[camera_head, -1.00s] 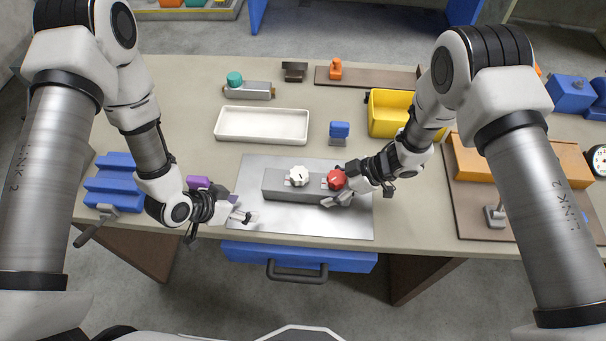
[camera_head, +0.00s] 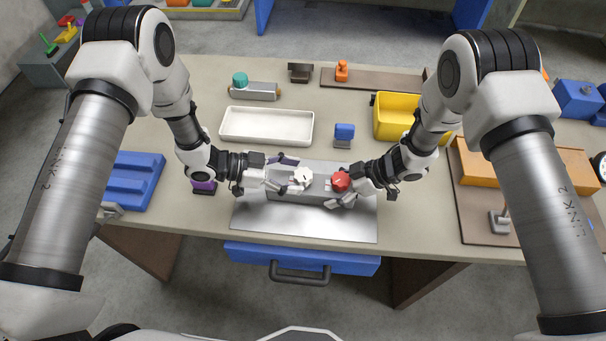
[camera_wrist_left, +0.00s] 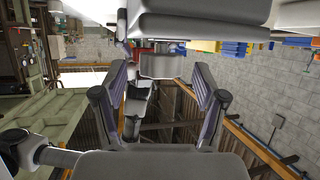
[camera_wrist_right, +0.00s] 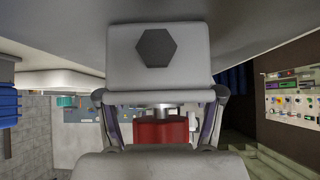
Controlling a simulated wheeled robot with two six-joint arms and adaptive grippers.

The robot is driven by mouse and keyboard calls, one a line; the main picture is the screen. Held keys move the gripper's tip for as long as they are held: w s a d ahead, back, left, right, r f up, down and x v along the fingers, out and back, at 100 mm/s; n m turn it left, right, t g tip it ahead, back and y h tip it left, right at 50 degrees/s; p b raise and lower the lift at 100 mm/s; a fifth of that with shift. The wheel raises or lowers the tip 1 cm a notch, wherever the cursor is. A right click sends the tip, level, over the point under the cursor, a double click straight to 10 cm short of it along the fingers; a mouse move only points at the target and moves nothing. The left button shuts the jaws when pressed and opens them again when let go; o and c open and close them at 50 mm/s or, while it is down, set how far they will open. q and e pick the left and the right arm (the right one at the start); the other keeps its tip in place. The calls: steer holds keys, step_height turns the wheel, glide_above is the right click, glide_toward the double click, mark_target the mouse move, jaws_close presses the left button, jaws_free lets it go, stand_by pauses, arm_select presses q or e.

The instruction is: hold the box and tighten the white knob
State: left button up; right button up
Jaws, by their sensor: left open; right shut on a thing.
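The grey box (camera_head: 318,197) lies on a metal plate (camera_head: 310,222). On its top are the white knob (camera_head: 303,176) and, to its right, a red knob (camera_head: 340,181). The red knob also shows between the fingers in the right wrist view (camera_wrist_right: 160,131). My left gripper (camera_head: 278,175) is open at the box's left end, just left of the white knob. Its spread fingers show in the left wrist view (camera_wrist_left: 160,105). Whether they touch the knob is hidden.
A white tray (camera_head: 266,138), a blue block (camera_head: 344,131) and a yellow bin (camera_head: 380,127) stand behind the box. A blue stepped block (camera_head: 135,180) and a purple piece (camera_head: 204,187) are at the left. A board with an orange block (camera_head: 485,169) is at the right.

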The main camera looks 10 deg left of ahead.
arm_select(q)
steer(key=shift+x, duration=1.4)
steer(key=c, duration=1.2)
steer(key=shift+o, duration=0.2)
steer(key=shift+m+g, duration=0.3)
steer(key=shift+m+g, duration=0.8)
steer(key=shift+g, duration=0.2)
steer(key=m+g+y, duration=0.1)
steer(key=m+g, duration=0.4)
steer(key=g, duration=0.1)
steer(key=m+g+y, duration=0.3)
steer(key=m+g, duration=0.1)
steer(key=shift+m, duration=0.4)
steer(key=shift+m+g+y, duration=1)
steer(key=shift+m+y, duration=0.4)
steer(key=shift+y, duration=0.1)
